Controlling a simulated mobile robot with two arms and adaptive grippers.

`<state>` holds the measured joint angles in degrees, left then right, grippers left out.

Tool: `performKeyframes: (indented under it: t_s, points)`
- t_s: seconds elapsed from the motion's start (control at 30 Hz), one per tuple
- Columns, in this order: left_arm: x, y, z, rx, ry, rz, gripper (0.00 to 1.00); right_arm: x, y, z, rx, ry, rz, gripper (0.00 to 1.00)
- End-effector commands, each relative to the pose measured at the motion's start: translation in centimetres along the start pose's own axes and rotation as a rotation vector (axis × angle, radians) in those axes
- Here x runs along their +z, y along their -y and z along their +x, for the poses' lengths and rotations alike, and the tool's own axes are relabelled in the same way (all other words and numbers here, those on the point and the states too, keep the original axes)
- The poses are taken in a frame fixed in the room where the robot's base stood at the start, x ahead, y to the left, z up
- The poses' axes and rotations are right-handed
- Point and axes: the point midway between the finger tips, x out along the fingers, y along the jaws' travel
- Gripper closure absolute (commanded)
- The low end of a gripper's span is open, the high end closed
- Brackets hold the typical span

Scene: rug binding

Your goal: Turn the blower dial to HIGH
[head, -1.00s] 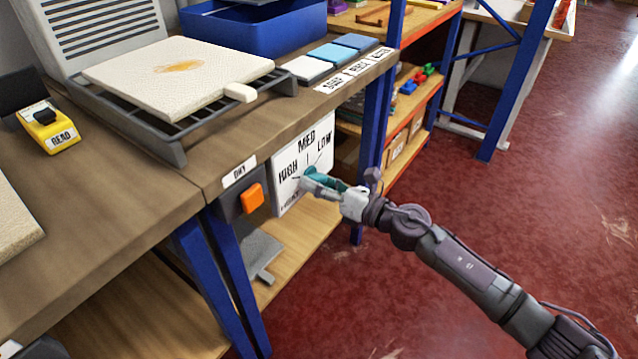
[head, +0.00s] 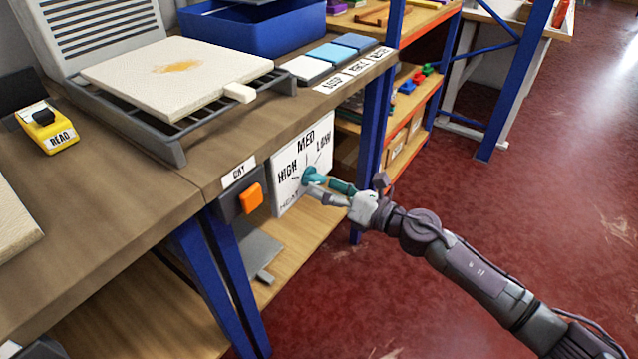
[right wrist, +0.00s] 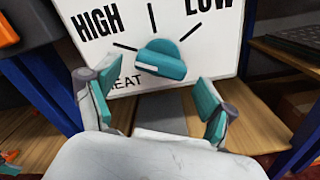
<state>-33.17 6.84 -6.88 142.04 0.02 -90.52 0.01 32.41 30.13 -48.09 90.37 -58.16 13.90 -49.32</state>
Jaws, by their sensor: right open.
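The blower dial is a teal knob (right wrist: 162,60) on a white panel (head: 300,165) marked HIGH, MED and LOW, on the bench front. In the right wrist view its white mark is at the knob's left end, on the HIGH side; the HIGH tick lies just up and left of it. In the head view the knob (head: 313,175) shows just beyond the fingertips. My right gripper (head: 334,190) is open and empty in front of the panel. In the right wrist view its teal-padded fingers (right wrist: 155,98) stand apart, below and either side of the knob, seemingly clear of it. My left gripper cannot be made out.
An orange switch (head: 251,197) on a grey box sits left of the panel. Above, the bench (head: 215,155) holds a rack with a stained pale slab (head: 150,85) and a yellow READ device (head: 48,128). A blue shelf post (head: 372,130) stands right. Red floor is open at right.

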Motion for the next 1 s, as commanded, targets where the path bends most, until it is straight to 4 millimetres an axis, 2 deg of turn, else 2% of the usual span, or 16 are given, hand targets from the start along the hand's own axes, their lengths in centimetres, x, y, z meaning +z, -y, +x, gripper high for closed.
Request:
performKeyframes:
  t_s: [0.2, 0.43, 0.6, 1.0]
  points:
    - [0.0, 0.0, 0.0, 0.0, 0.0, 0.001, 0.6, -0.2, 0.1, -4.9, -0.003, -0.003, 0.002, 0.17]
    - [0.0, 0.0, 0.0, -0.001, 0.0, 0.001, 0.6, -0.1, 0.1, -8.8, -0.002, -0.002, 0.0, 0.17]
    - [0.0, 0.0, 0.0, -0.001, 0.0, 0.001, 0.6, -0.1, 0.0, -9.9, -0.001, -0.002, 0.0, 0.17]
    - [0.0, 0.0, 0.0, -0.001, 0.0, 0.001, 0.6, -0.1, 0.0, -10.0, 0.0, -0.002, -0.001, 0.17]
